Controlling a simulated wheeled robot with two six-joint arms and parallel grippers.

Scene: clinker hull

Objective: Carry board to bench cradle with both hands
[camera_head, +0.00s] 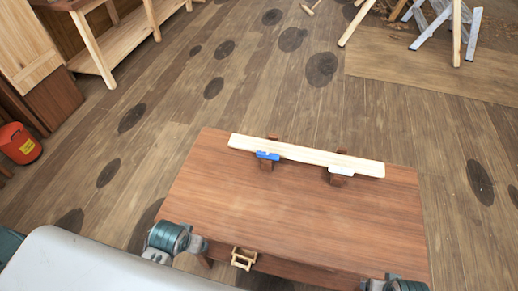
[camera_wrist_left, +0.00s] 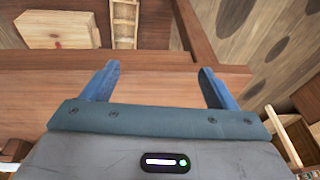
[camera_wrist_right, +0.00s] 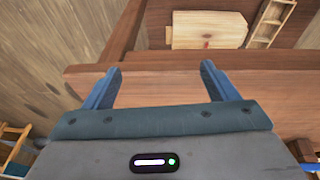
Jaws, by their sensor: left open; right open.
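The board (camera_head: 305,155) is a long, pale plank at the far side of the brown bench (camera_head: 300,205). It lies across two dark wooden supports, a left one (camera_head: 267,166) and a right one (camera_head: 337,180). A blue piece (camera_head: 268,155) and a white piece (camera_head: 342,171) sit at its near edge. My left gripper (camera_wrist_left: 158,72) is open and empty, with bare wood beyond its fingers. My right gripper (camera_wrist_right: 160,70) is also open and empty. Both arms are at the near side of the bench, apart from the board. The board is not recognisable in the wrist views.
A small wooden frame (camera_head: 244,258) is at the bench's near edge. A red bin (camera_head: 19,144) stands at the left. A wooden shelf unit (camera_head: 117,45) is at the back left, trestles (camera_head: 440,22) at the back right. The floor around the bench is mostly clear.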

